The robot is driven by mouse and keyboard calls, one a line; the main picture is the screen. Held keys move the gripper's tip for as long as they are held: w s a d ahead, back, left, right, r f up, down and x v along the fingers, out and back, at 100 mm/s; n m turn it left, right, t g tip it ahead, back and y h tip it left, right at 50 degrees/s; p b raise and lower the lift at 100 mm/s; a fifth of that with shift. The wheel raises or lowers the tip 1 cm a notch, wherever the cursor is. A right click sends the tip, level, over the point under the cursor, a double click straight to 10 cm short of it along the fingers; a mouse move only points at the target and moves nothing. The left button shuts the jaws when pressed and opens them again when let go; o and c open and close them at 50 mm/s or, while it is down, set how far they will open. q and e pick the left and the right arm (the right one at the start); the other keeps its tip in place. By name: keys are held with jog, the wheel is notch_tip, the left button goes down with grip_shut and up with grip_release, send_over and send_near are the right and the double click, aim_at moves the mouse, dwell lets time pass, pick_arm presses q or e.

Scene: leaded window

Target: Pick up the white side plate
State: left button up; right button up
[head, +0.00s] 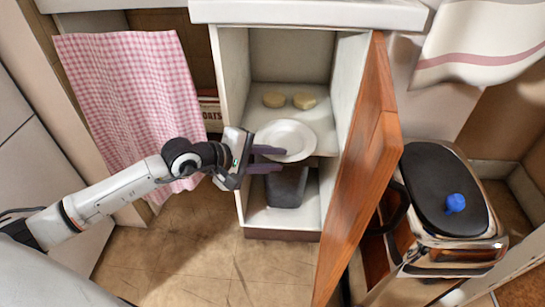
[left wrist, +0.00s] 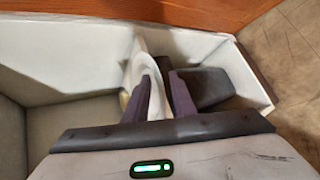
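The white side plate (head: 290,138) lies at the front of the upper shelf in an open cupboard, its near edge over the shelf's front edge. My left gripper (head: 267,159) is at the plate's near left rim. Its two purple-grey fingers are apart, one above the other. In the left wrist view the plate (left wrist: 152,72) shows edge-on between the fingers (left wrist: 161,97), with a gap visible, so the gripper looks open around the rim. Contact with the plate cannot be made out. My right gripper is not in view.
A dark bin (head: 286,187) stands below. The open wooden door (head: 362,165) bounds the right side. A checked pink cloth (head: 130,100) hangs at left. A shiny bin with a black lid (head: 440,190) stands at right.

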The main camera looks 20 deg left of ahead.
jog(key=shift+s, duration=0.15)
pick_arm(q)
jog(key=shift+s+a+r, duration=0.3)
jog(key=shift+s, duration=0.1)
jog(key=p+v, duration=0.3)
jog(key=v, duration=0.6)
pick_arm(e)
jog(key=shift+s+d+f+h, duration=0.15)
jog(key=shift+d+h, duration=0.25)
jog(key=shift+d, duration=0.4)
pick_arm(q)
jog(key=shift+s, duration=0.15)
